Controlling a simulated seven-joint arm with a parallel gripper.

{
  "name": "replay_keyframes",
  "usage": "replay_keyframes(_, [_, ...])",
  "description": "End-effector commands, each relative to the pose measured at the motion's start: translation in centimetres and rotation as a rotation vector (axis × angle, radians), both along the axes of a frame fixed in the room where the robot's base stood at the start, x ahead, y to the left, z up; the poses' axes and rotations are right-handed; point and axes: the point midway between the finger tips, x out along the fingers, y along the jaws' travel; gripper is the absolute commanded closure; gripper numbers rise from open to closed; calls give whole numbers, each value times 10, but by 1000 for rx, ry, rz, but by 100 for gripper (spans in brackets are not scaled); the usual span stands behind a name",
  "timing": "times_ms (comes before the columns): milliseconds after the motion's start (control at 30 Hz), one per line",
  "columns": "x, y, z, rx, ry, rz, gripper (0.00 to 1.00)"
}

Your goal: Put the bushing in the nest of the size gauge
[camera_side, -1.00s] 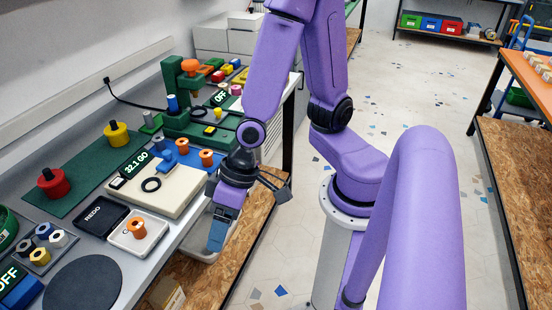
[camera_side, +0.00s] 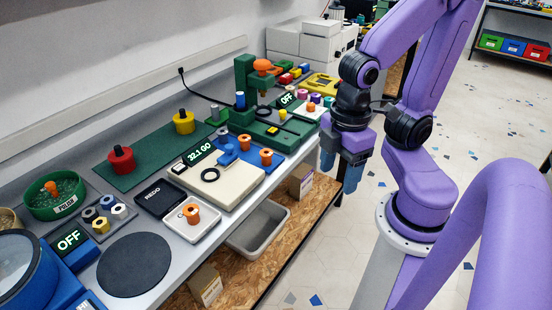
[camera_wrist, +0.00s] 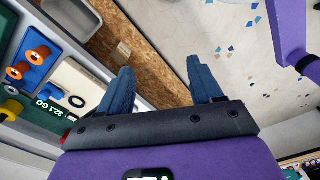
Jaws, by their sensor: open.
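The size gauge (camera_side: 212,189) is a cream block with a display reading "32.1 GO", a black ring on its top and a blue fixture (camera_side: 227,153) at its back; I cannot tell which part is the nest. Two orange bushings, one farther back (camera_side: 252,141) and one nearer (camera_side: 266,157), stand on a blue tray beside the gauge. Another orange bushing (camera_side: 192,212) sits on a white pad. My gripper (camera_side: 340,172) is open and empty, pointing down beyond the bench's front edge, right of the gauge. The wrist view shows bare floor and shelf between its fingers (camera_wrist: 161,66).
A green press (camera_side: 244,90) stands behind the gauge. A black REDO pad (camera_side: 160,197), red and yellow flanged parts and a round dark mat (camera_side: 134,265) lie on the bench. A grey bin (camera_side: 257,228) and cartons stand on the lower shelf. The floor beside the bench is open.

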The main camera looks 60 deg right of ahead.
Motion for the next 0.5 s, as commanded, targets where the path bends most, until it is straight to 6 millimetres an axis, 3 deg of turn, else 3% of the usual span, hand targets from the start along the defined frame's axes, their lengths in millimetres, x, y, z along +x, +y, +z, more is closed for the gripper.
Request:
replay_keyframes(133, [5,1,0,-2,-1,4,35])
replay_keyframes(233, [19,4,2,-8,-7,23,35])
replay_keyframes(500, [95,4,6,-51,-27,138,35])
